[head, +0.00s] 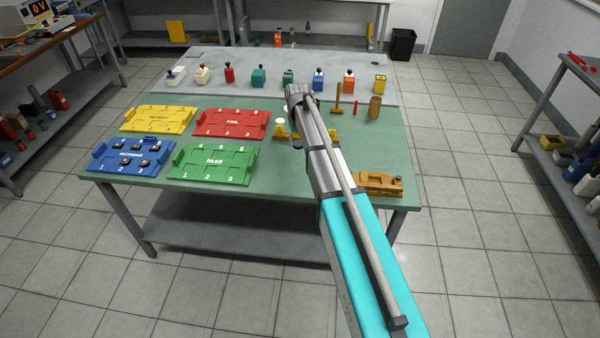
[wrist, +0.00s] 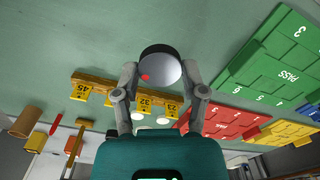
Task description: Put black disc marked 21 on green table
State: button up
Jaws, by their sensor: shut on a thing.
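My gripper (wrist: 162,78) is shut on a round disc (wrist: 160,66) with a black rim, a silver face and a red dot, seen in the wrist view. Its fingers press on opposite sides of the disc. No number shows on the disc. The green table (head: 288,172) lies beyond the disc, and its green top (wrist: 110,30) fills much of the wrist view. The disc's height above it is hard to tell. In the head view, my arm hides the fingers and disc.
A wooden rack (wrist: 92,82) with yellow number tags stands close by. Blue (head: 115,170), green (head: 215,178), yellow (head: 158,112) and red (head: 228,115) trays sit at left. Small discs lie in the blue tray. A wooden block (head: 378,182) sits at the right. Bare green surface lies between.

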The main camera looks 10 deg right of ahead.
jog(key=shift+d, duration=0.1)
jog(key=s+a, duration=0.8)
jog(key=a, duration=0.3)
jog(key=shift+s+f, duration=0.2)
jog(key=shift+s, duration=0.15)
jog(key=w+d+f+b, duration=0.2)
jog(key=d+b, duration=0.1)
jog(key=w+d+f+b, duration=0.2)
jog(key=w+d+f, duration=0.1)
jog(key=w+d+f+b, duration=0.2)
jog(key=d+f+b, duration=0.1)
jog(key=shift+w+d+f+b, duration=0.1)
jog(key=shift+w+d+b, duration=0.15)
jog(key=shift+w+b, duration=0.1)
jog(key=shift+w+d+f+b, duration=0.2)
jog(key=shift+d+f+b, duration=0.15)
jog(key=shift+f+b, duration=0.05)
